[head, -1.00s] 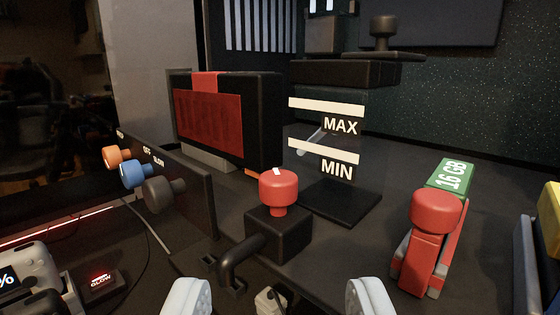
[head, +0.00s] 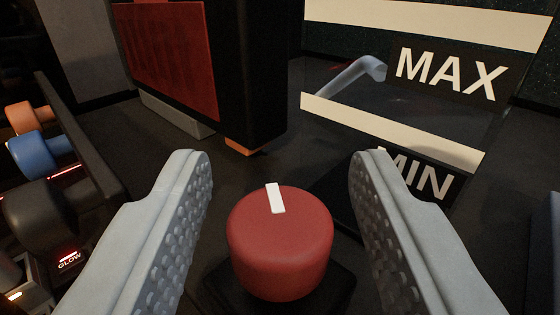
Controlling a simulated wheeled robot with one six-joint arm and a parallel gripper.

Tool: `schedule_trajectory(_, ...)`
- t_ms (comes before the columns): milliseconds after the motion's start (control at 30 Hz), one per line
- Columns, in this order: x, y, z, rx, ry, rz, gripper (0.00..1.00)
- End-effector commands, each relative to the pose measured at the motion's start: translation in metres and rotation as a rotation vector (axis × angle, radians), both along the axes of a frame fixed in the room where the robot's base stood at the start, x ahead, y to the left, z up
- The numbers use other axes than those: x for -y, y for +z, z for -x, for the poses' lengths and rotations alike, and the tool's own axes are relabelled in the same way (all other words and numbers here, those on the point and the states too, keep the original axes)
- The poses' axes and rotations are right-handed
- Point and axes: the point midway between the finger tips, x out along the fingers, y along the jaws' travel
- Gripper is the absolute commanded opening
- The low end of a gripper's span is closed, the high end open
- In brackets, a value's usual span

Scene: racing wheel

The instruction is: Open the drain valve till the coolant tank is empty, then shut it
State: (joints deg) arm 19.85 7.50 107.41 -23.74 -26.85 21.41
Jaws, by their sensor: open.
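The drain valve's red round knob (head: 280,250) stands upright on a black block at the bottom middle, with a white mark on its top pointing away from me and slightly left. My gripper (head: 280,170) is open, with one grey finger on each side of the knob and a gap to it on both sides. The coolant tank (head: 440,115) stands behind on the right, a dark clear box with white MAX and MIN bands. A pale bent tube shows through it. I see no clear liquid level. The tank's top is out of view.
A black and red radiator-like block (head: 190,60) stands behind on the left. Orange (head: 27,117), blue (head: 38,151) and black (head: 45,215) knobs stick out of a panel at the left edge. A small box with a red-lit GLOW label (head: 69,262) sits below them.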

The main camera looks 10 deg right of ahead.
Motion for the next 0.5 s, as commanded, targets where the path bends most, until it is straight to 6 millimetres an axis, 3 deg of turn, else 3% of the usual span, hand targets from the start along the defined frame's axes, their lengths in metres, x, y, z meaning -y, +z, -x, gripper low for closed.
schedule_trajectory(233,0.0000,0.0003,-0.0005,0.000,0.000,0.000,0.45)
schedule_trajectory(467,0.0001,0.0004,-0.0004,0.001,0.000,0.000,0.02)
schedule_trajectory(500,0.0001,0.0004,-0.0004,0.001,0.000,0.000,0.02)
